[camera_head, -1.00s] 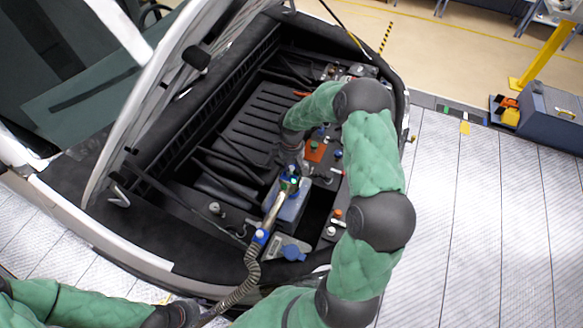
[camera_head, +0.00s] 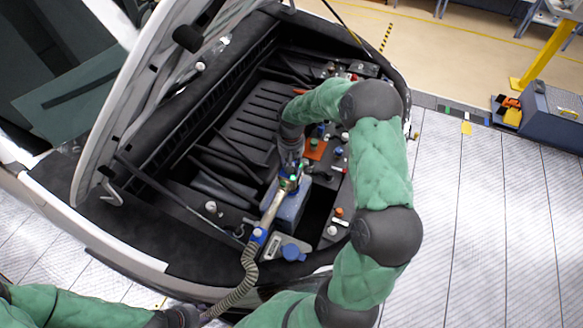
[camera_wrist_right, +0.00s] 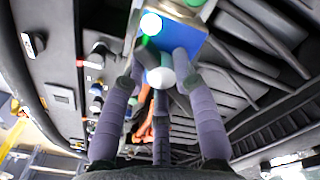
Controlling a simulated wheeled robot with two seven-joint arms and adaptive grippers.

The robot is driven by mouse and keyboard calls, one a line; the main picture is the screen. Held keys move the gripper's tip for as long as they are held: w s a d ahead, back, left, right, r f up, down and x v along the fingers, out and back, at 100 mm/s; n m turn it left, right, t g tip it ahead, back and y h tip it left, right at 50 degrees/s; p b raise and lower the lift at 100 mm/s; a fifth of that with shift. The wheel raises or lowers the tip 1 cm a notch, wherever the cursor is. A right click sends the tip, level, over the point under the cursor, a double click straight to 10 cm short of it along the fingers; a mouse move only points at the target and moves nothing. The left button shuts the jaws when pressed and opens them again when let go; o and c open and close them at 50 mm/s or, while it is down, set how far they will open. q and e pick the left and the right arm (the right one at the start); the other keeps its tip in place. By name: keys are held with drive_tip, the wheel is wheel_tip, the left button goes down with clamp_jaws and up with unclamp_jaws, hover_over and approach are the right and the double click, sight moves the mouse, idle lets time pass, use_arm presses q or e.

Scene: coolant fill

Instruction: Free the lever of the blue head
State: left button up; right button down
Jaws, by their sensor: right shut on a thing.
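The blue head (camera_head: 289,183) sits at the end of a tan metal pipe, over a blue-grey box in the engine bay. In the right wrist view the blue head (camera_wrist_right: 184,38) is close, at the top, with a bright white-green spot. Its lever shows as a pale rounded end (camera_wrist_right: 160,76) between my fingertips. My right gripper (camera_wrist_right: 160,82) is shut on this lever; from the head camera its arm hides much of the spot. My left gripper (camera_head: 192,314) is at the bottom edge by the ribbed hose, its fingers unclear.
The ribbed hose (camera_head: 243,278) runs from the pipe down to the bottom edge. A blue cap (camera_head: 292,252) lies near the bay's front edge. The raised hood (camera_head: 150,105) stands at left. Caps and fittings crowd the bay's right side.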

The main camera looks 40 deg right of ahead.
drive_tip(key=m+b, duration=0.1)
drive_tip(key=m, duration=0.1)
drive_tip(key=m+b, duration=0.2)
drive_tip(key=m, duration=0.1)
drive_tip(key=shift+s+a+f+m, duration=0.1)
drive_tip(key=shift+a+f+m, duration=0.1)
drive_tip(key=shift+f+m, duration=0.1)
drive_tip(key=m+b, duration=0.2)
drive_tip(key=m, duration=0.2)
drive_tip(key=shift+r+m+b, duration=0.1)
drive_tip(key=shift+m+b, duration=0.2)
drive_tip(key=shift+b, duration=0.05)
drive_tip(key=shift+m, duration=0.3)
drive_tip(key=c, duration=1.1)
unclamp_jaws()
drive_tip(key=shift+o, duration=0.3)
drive_tip(key=shift+w, duration=0.2)
drive_tip(key=shift+r, duration=0.25)
